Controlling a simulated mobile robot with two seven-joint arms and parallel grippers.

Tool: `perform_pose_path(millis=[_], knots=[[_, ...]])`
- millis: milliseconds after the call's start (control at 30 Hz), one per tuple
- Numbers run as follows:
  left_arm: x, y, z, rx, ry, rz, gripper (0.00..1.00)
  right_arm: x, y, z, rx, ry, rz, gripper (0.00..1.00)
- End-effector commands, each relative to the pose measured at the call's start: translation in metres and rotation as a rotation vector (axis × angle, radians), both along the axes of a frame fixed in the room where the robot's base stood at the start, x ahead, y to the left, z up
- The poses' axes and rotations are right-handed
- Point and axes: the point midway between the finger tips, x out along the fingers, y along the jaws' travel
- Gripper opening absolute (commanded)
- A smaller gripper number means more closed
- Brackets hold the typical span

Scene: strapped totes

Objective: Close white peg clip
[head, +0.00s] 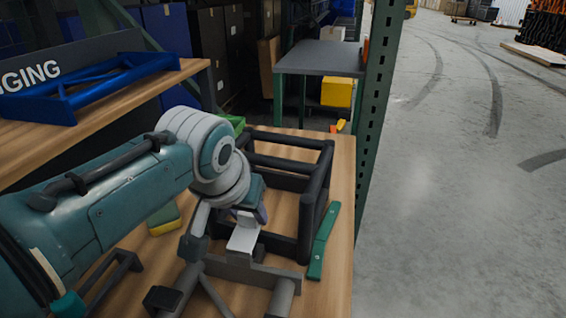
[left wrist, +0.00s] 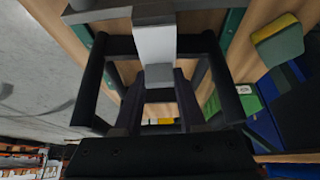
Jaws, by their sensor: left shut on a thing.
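The white peg clip (head: 243,239) is a small white block with a flat top, on a grey tubular frame (head: 250,272) that lies on the wooden bench top. It also shows in the left wrist view as a pale upright plate (left wrist: 155,44). My left gripper (head: 248,218) reaches down to its upper end. In the left wrist view the dark fingers (left wrist: 158,80) meet the clip's near grey end, and the gripper is shut on it. The wrist partly hides the contact in the head view. My right gripper is not in view.
A black open-framed tote (head: 318,190) stands just behind and right of the clip. A green bar (head: 322,241) lies at the bench's right edge, near a green rack post (head: 380,90). A yellow-green block (head: 165,219) lies left. A blue frame (head: 75,88) rests on the upper shelf.

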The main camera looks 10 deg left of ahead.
Motion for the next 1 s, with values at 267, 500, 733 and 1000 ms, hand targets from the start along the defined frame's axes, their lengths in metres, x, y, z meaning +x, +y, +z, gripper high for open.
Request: perform_pose_path(millis=[267,500,733,1000], knots=[[0.0018,0.0002,-0.0044,0.002,0.059,0.001,0.00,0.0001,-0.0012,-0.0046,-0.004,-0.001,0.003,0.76],[0.0016,0.0004,-0.0047,0.003,0.064,0.001,0.00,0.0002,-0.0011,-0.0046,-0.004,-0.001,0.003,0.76],[0.0013,0.0008,-0.0051,0.003,0.065,0.001,0.48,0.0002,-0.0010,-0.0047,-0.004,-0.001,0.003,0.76],[0.0016,0.0006,-0.0045,0.003,0.064,0.001,0.70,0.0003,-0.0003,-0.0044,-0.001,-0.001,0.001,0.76]])
